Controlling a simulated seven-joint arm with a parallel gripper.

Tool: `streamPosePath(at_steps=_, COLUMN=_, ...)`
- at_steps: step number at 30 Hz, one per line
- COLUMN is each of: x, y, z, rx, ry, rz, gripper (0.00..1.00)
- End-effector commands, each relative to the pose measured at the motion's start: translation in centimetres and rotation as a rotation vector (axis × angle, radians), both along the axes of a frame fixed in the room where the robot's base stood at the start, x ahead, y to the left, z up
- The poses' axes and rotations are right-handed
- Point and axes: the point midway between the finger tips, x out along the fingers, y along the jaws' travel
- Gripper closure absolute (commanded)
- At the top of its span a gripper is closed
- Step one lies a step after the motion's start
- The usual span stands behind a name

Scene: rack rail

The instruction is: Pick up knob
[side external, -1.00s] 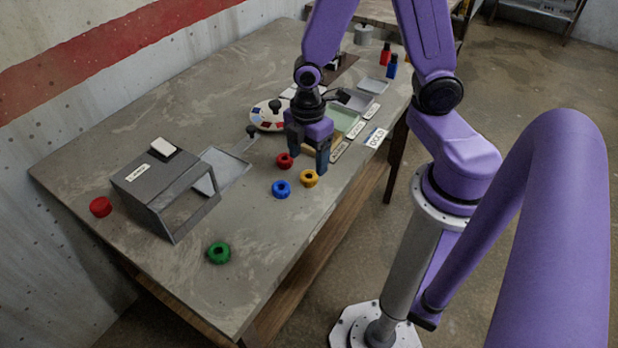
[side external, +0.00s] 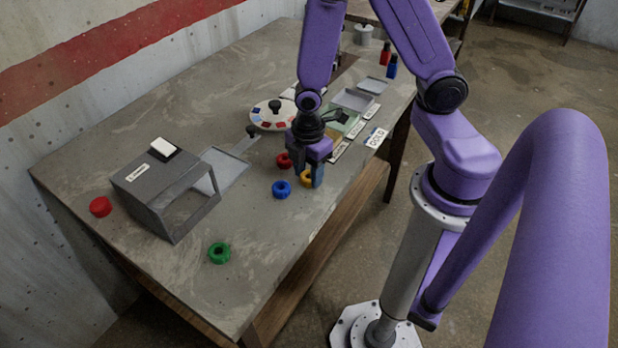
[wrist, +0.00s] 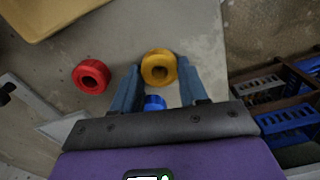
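The yellow ring-shaped knob (side external: 306,179) is on the table near its front edge, partly hidden by my gripper in the side view. My gripper (wrist: 160,74) is open and points down, with its blue fingers on either side of the yellow knob (wrist: 158,67) in the wrist view. A blue ring (side external: 282,189) lies just left of the gripper; part of it (wrist: 155,103) shows between the fingers. A red ring (side external: 284,160) sits behind; it also shows in the wrist view (wrist: 91,76). A green ring (side external: 219,253) lies nearer the front.
A grey open-fronted box (side external: 160,195) stands left, with a red round piece (side external: 101,206) beside it. Red and blue bottles (side external: 391,66) stand at the far right.

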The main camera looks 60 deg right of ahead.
Motion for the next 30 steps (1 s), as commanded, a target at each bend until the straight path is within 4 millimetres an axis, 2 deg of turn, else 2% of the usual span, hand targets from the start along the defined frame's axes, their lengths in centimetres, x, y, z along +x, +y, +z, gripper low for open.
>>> streamPosePath(at_steps=11, x=0.0, y=0.0, z=0.2, rx=0.0, ry=0.0, rz=0.0, gripper=0.88)
streamPosePath(at_steps=17, x=0.1, y=0.0, z=1.1, rx=0.002, ry=-0.002, rz=0.0, gripper=0.88)
streamPosePath(at_steps=23, x=0.1, y=0.1, z=3.3, rx=0.003, ry=-0.006, rz=0.0, gripper=0.88)
streamPosePath(at_steps=30, x=0.1, y=0.1, z=6.8, rx=0.003, ry=-0.005, rz=0.001, gripper=0.88)
